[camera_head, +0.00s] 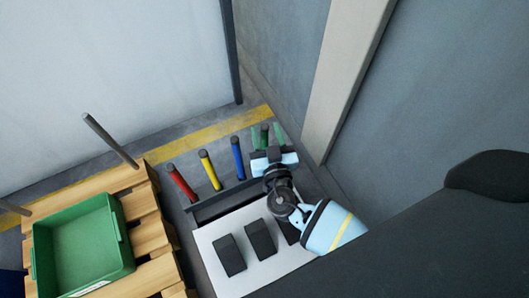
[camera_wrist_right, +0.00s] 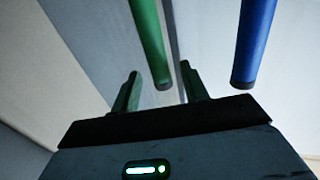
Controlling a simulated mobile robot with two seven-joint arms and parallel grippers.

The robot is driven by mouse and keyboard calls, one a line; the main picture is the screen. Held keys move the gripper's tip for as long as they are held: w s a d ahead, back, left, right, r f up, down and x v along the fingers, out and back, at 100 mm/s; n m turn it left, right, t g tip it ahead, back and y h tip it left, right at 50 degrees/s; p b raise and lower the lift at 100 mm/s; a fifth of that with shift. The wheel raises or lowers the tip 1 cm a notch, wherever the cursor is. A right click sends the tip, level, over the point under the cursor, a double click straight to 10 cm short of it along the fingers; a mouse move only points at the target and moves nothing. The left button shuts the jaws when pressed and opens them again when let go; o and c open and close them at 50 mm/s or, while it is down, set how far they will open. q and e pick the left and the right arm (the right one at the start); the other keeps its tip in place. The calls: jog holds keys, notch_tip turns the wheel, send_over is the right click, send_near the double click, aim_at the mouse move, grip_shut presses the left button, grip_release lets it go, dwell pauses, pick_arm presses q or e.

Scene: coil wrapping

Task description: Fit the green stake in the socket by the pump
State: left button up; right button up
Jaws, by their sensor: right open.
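The green stake (camera_head: 264,138) stands upright at the right end of a row of stakes, and its dark-capped end shows in the wrist view (camera_wrist_right: 149,40). My right gripper (camera_head: 267,131) is open, with one green finger on each side of the stake. In the wrist view, the stake's capped end lies between the two fingers (camera_wrist_right: 160,72), and I cannot tell whether either finger touches it. My left gripper is not in view. I cannot make out the pump or its socket in these views.
A blue stake (camera_head: 238,159) stands close beside the green one, with yellow (camera_head: 210,170) and red (camera_head: 182,183) stakes further left. A white board with black blocks (camera_head: 229,254) lies in front. A green crate (camera_head: 118,228) sits on a wooden pallet (camera_head: 149,231) at left. Walls stand behind.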

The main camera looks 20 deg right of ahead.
aim_at(263, 124)
jog(key=shift+b+x, duration=0.3)
jog(key=shift+x, duration=1.5)
jog(key=shift+a+f, duration=0.1)
jog(key=shift+f, duration=0.05)
grip_shut()
